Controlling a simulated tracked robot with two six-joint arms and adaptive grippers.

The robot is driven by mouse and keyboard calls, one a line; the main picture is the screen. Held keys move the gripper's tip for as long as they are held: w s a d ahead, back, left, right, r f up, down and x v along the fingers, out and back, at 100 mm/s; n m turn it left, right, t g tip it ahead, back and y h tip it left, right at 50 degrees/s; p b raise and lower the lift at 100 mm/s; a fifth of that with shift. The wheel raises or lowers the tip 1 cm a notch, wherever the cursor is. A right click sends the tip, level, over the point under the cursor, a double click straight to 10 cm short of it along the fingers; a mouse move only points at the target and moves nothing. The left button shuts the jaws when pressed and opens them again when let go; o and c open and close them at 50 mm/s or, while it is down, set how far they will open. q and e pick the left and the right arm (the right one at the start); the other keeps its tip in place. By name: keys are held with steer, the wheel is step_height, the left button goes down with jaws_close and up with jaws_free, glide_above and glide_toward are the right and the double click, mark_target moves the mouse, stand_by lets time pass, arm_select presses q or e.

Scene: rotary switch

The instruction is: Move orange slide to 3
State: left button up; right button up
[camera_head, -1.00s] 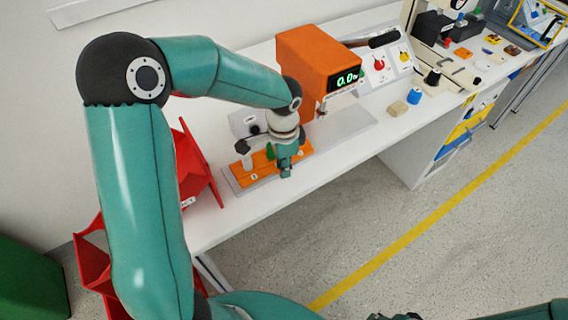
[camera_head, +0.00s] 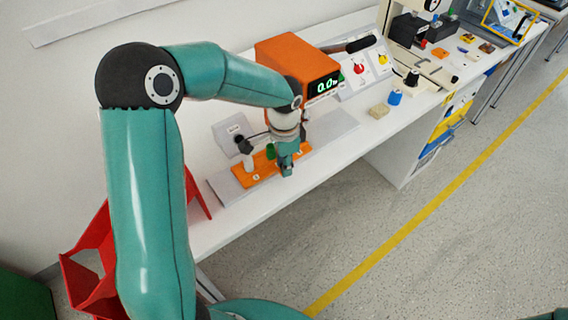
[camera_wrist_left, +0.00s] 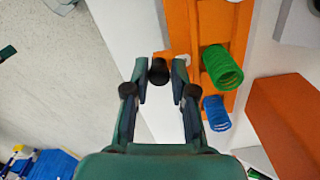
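The orange slide (camera_head: 246,178) lies on a grey base (camera_head: 226,194) on the white bench, with numbered labels and upright pegs. A white peg (camera_head: 249,162) stands to the left and a green peg (camera_head: 271,152) behind. My left gripper (camera_head: 287,170) is low at the slide's right end. In the left wrist view my gripper (camera_wrist_left: 160,72) is open, its fingers apart on either side of a black knob (camera_wrist_left: 158,72). The green peg (camera_wrist_left: 222,68) and a blue peg (camera_wrist_left: 216,113) stand right of the fingers, with the orange slide (camera_wrist_left: 180,22) beyond. I cannot tell whether a finger touches the knob.
An orange box with a green display (camera_head: 322,86) stands behind the gripper. A white panel with red and yellow knobs (camera_head: 366,68), a blue spool (camera_head: 395,97) and a tan block (camera_head: 378,111) are further right. Red bins (camera_head: 92,262) are at the left.

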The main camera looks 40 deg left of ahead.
mark_target(230, 176)
stand_by(0.3)
